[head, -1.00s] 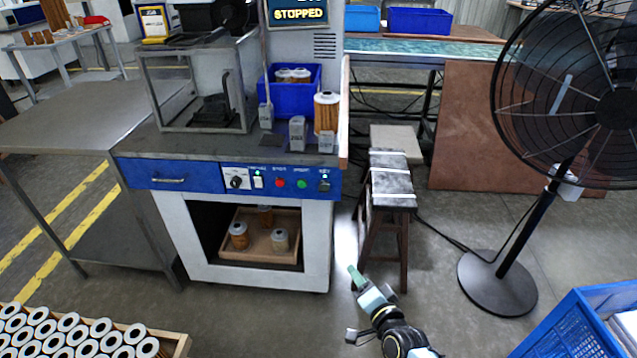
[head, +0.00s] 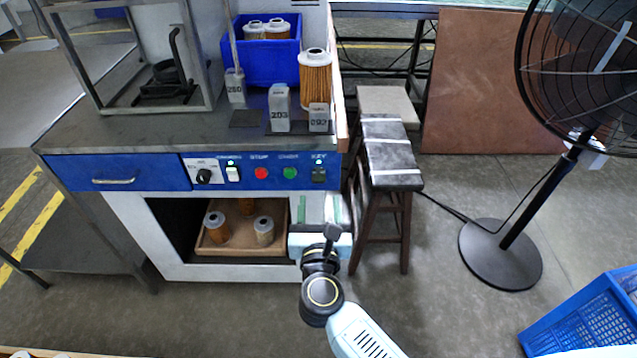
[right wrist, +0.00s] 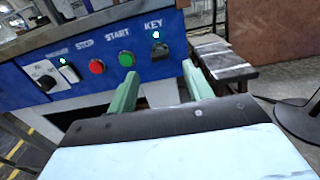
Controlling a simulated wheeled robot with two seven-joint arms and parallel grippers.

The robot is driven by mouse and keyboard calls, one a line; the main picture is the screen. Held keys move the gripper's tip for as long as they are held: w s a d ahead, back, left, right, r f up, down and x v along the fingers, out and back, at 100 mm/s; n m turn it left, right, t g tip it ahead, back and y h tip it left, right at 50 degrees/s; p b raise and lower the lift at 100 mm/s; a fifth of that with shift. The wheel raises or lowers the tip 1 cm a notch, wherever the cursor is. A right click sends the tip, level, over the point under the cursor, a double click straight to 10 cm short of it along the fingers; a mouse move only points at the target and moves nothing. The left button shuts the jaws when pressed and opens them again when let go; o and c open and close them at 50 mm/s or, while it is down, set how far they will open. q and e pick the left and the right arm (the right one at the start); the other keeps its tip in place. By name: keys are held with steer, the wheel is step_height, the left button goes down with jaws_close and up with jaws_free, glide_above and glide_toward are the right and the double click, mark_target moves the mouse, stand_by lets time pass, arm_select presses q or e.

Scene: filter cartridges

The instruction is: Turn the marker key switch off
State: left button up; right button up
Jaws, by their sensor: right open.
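The key switch (head: 319,174) is a small black switch under the KEY label, at the right end of the blue control panel (head: 140,171). A green lamp above it is lit. It also shows in the right wrist view (right wrist: 161,50). I cannot make out its turn position. My right gripper (head: 318,208) is open, with its two green fingers apart, just below and in front of the key switch. In the right wrist view the fingers (right wrist: 160,78) point toward the panel, on either side of the switch's line, with nothing between them. My left gripper is not in view.
Left of the key are a green START button (head: 290,173), a red STOP button (head: 261,173), a white rocker switch (head: 232,174) and a black knob (head: 204,177). A stool (head: 391,170) stands close at right; a fan (head: 500,262) is farther right.

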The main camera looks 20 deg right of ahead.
mark_target(319, 182)
steer(key=x, duration=0.7)
steer(key=shift+f+b, duration=0.1)
steer(key=shift+b, duration=0.3)
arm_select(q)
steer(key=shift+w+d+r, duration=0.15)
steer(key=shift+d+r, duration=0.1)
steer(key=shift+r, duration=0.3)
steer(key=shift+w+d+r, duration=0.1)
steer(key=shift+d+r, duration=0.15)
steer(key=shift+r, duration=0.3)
arm_select(e)
steer(key=c, duration=1)
